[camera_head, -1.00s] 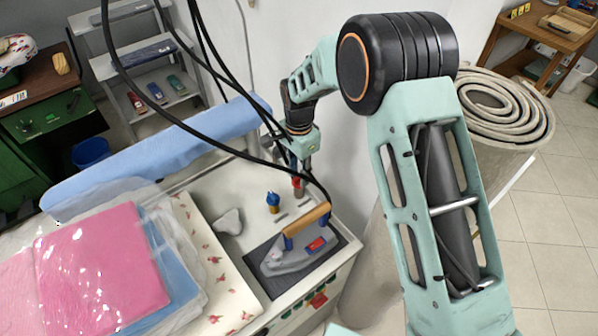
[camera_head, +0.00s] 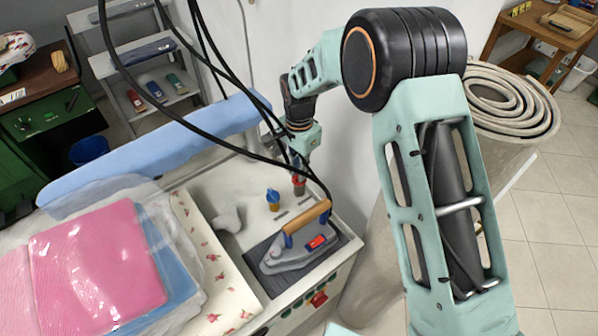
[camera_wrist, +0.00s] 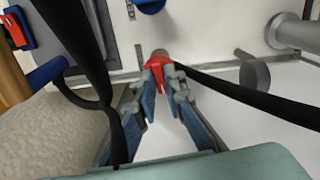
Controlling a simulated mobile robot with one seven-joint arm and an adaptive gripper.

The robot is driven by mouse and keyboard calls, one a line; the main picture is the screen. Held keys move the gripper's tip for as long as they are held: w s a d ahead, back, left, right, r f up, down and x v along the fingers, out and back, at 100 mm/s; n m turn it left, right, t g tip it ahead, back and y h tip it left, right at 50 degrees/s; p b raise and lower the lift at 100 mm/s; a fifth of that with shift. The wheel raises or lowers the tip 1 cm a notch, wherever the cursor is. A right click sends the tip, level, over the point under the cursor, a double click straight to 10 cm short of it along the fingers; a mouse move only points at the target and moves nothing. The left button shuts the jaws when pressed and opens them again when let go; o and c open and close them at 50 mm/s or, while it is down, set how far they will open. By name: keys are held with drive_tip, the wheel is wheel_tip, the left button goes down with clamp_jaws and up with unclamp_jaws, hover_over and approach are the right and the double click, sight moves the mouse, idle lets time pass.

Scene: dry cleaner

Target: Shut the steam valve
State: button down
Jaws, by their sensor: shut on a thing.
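The steam valve (camera_wrist: 157,66) shows in the wrist view as a small red handle on a grey metal stub. It lies between the two blue-grey fingertips of my gripper (camera_wrist: 161,84), which are closed on it. In the head view the red valve (camera_head: 299,187) stands at the back of the white ironing station, near the wall. My gripper (camera_head: 299,166) reaches down on it from above, and its fingers are partly hidden by my wrist and black cables. I cannot tell how far the valve is turned.
An iron (camera_head: 298,250) with a wooden handle rests on a dark pad in front of the valve. A small blue-and-yellow knob (camera_head: 273,200) stands to the left. Black hoses cross close to my gripper. Folded pink laundry (camera_head: 95,265) lies at left.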

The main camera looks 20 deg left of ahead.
drive_tip(key=n+b, duration=0.2)
drive_tip(key=n, duration=0.1)
drive_tip(key=shift+f+n, duration=0.15)
drive_tip(key=shift+n, duration=0.15)
drive_tip(key=n+b, duration=0.2)
drive_tip(key=n, duration=0.2)
drive_tip(key=shift+n, duration=0.3)
drive_tip(key=n+b, duration=0.1)
drive_tip(key=n, duration=0.3)
drive_tip(key=shift+n+b, duration=0.5)
drive_tip(key=shift+n, duration=1.6)
drive_tip(key=shift+r, duration=0.2)
drive_tip(key=c, duration=2)
unclamp_jaws()
wheel_tip(320, 180, up, 12)
